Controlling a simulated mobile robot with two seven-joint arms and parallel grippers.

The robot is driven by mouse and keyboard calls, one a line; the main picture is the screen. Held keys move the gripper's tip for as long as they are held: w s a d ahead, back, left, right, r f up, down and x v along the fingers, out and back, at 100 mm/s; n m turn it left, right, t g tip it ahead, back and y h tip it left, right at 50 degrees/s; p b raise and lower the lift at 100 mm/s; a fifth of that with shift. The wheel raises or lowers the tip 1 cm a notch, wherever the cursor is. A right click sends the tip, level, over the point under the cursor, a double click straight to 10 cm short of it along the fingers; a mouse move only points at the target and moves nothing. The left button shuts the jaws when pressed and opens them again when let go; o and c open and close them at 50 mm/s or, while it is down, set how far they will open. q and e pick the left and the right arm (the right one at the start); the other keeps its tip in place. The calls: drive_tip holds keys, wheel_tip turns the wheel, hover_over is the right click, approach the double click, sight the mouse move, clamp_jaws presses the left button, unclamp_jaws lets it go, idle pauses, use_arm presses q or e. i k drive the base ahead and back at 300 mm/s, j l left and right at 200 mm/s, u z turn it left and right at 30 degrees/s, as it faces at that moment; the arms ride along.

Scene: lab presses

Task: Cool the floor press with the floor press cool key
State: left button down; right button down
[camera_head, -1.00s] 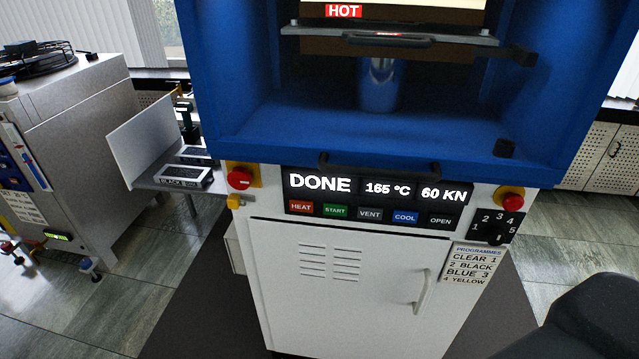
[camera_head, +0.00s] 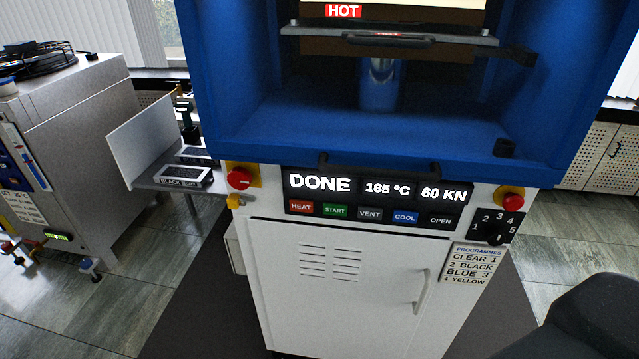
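The floor press (camera_head: 300,135) stands in front of me, with a blue frame above and a white cabinet below. Its display (camera_head: 378,188) reads DONE, 165 °C and 60 KN. Below the display is a row of keys: red HEAT, green START, grey VENT, the blue COOL key (camera_head: 405,217) and dark OPEN. A red HOT sign (camera_head: 343,11) shows at the top of the press. Nothing covers the COOL key. Neither of my grippers is in view; a dark shape at the lower right looks like part of my arm.
Red buttons (camera_head: 239,180) sit on both sides of the panel. A programme dial (camera_head: 497,228) and a programme list (camera_head: 473,266) are at the right. A side table (camera_head: 150,186) with black-labelled boxes and a grey machine (camera_head: 85,150) stand at the left.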

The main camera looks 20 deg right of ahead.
sight(401, 217)
drive_tip(key=i+l+z, duration=0.1)
drive_tip(key=z, duration=0.95)
